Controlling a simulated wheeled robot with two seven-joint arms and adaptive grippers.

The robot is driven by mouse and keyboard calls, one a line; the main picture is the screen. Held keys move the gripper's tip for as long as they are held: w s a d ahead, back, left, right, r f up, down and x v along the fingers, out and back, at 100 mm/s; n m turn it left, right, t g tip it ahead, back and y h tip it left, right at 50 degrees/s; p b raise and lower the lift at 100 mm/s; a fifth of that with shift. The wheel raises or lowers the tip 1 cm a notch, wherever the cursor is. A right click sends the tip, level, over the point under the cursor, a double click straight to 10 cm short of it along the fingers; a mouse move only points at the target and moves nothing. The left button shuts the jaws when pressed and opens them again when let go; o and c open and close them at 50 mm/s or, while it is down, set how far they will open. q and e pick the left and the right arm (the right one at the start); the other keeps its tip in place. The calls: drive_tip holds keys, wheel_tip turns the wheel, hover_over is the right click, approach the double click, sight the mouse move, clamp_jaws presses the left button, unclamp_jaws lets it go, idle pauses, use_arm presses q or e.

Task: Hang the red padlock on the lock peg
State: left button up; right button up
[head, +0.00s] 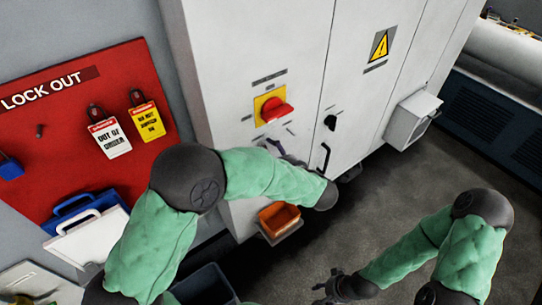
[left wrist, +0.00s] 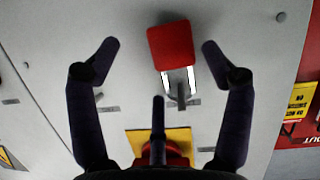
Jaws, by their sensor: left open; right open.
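The red padlock (left wrist: 170,46) shows in the left wrist view, its silver shackle at a small grey fitting (left wrist: 181,94) on the cabinet front; whether it is closed I cannot tell. My left gripper (left wrist: 157,50) is open, with a finger on each side of the padlock and a gap to both. In the head view my left arm hides the padlock. A bare dark peg (head: 40,131) sticks out of the red LOCK OUT board (head: 70,120) at the left. My right gripper (head: 332,287) is open and empty above the floor, low in the head view.
A yellow plate with a red rotary switch (head: 273,108) is on the cabinet (head: 255,40). The board holds a blue padlock (head: 10,169), two tags (head: 110,138) and a blue holder (head: 82,207). An orange bin (head: 279,219) stands out low on the cabinet. Open floor lies right.

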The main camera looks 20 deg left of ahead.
use_arm(q)
drive_tip(key=v, duration=1.2)
drive_tip(key=shift+f, duration=0.1)
drive_tip(key=w+a+f+m+t+h, duration=0.1)
drive_tip(key=w+a+f+m+h, duration=0.25)
drive_tip(key=w+f, duration=0.45)
wheel_tip(320, 180, down, 16)
drive_tip(key=s+a+m+g+h, duration=0.1)
drive_tip(key=a+m+h, duration=0.1)
drive_tip(key=m+h, duration=0.15)
drive_tip(key=s+f+m+g+h, duration=0.1)
drive_tip(key=s+f+g+h, duration=0.3)
drive_tip(key=s+f, duration=0.65)
drive_tip(key=s+d+f+m+g+h, duration=0.1)
drive_tip(key=s+f+g+h, duration=0.15)
drive_tip(key=s, duration=0.55)
drive_tip(key=s+f+m+g+h, duration=0.1)
drive_tip(key=s+f+g, duration=0.25)
drive_tip(key=s, duration=0.45)
wheel_tip(320, 180, down, 16)
drive_tip(key=w+d+t+b, duration=0.1)
drive_tip(key=w+b, duration=0.1)
drive_tip(key=b, duration=1.5)
drive_tip(key=shift+w+d+m, duration=0.25)
drive_tip(key=shift+d+m, duration=0.05)
drive_tip(key=shift+d, duration=0.1)
